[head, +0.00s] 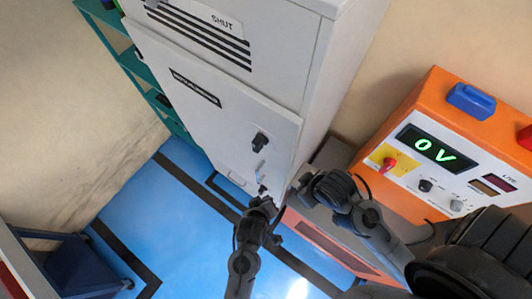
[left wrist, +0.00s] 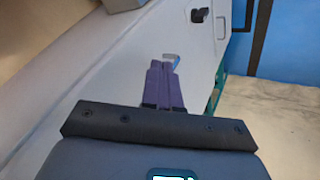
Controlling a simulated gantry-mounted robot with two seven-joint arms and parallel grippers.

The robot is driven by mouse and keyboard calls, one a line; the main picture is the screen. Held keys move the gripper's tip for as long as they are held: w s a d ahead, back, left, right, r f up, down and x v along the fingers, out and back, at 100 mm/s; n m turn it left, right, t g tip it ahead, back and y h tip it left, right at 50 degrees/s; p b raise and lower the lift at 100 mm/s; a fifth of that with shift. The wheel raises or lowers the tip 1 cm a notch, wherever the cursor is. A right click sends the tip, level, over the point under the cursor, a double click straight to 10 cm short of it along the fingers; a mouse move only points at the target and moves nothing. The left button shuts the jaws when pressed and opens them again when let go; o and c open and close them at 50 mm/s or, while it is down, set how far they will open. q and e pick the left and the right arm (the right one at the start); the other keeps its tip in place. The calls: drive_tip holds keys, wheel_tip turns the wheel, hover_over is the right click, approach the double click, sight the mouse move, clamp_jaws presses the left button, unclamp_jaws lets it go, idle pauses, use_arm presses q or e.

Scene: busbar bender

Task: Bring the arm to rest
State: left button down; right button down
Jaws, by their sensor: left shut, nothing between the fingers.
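My left gripper (head: 263,190) is at the lower corner of the white cabinet (head: 215,105), in front of its door. In the left wrist view its purple fingers (left wrist: 164,85) are together and empty. A small grey-blue hooked piece (left wrist: 172,58) shows just past the fingertips; whether they touch it I cannot tell. A black knob (head: 260,142) is on the door above the gripper, and it also shows in the left wrist view (left wrist: 199,15). My right arm comes in from the right, its dark joints beside the cabinet; no right fingers can be made out.
An orange panel box (head: 435,140) reading 0 V, with a red switch (head: 388,164), stands at right. A green shelf (head: 140,65) is behind the cabinet. A dark blue cart (head: 80,268) stands lower left. Blue floor (head: 165,215) is clear between.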

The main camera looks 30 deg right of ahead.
use_arm(q)
drive_tip(key=s+a+r+y, duration=0.1)
drive_tip(key=a+r+y, duration=0.1)
drive_tip(key=a, duration=0.9)
drive_tip(key=s+a+r+y, duration=0.1)
drive_tip(key=a+r, duration=0.4)
drive_tip(key=a, duration=0.6)
drive_tip(key=s+a+r+g+y, duration=0.1)
drive_tip(key=s+a+r+y, duration=0.1)
drive_tip(key=a, duration=0.9)
wheel_tip(320, 180, up, 2)
drive_tip(key=shift+s+a+r+y, duration=0.2)
drive_tip(key=shift+s+a+y, duration=0.1)
drive_tip(key=shift+s, duration=0.2)
drive_tip(key=c, duration=1.8)
unclamp_jaws()
